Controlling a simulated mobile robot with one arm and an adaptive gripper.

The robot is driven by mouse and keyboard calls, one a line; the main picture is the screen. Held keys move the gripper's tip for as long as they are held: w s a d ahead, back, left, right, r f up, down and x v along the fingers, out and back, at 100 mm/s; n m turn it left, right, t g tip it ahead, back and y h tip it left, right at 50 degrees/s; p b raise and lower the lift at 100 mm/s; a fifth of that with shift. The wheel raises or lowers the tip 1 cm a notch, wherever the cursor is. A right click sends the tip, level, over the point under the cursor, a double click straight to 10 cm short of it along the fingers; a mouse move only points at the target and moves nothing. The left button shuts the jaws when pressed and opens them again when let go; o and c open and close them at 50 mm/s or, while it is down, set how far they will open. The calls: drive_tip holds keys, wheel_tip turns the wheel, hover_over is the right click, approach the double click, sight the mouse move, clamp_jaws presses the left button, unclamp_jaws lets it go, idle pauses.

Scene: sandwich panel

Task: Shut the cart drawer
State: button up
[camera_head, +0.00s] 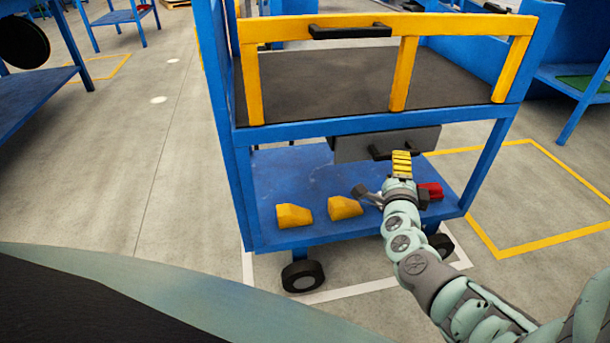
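The blue cart (350,127) stands in front of me, with a yellow frame around its upper shelf. A grey drawer (352,148) with a dark handle hangs under that shelf, toward the right. Its front seems to stand forward of the shelf's edge, but I cannot tell how far it is open. My gripper (389,181) is at the end of my arm, just below and in front of the drawer handle. Whether it touches the drawer, and whether its fingers are open or shut, I cannot tell from this view.
Two yellow blocks (294,215) (343,207) and a red object (432,190) lie on the cart's lower shelf near my gripper. Wheels (303,276) carry the cart. Blue tables stand left and right. The floor left of the cart is clear.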

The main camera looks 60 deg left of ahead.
drive_tip(key=v, duration=0.6)
idle(0.6)
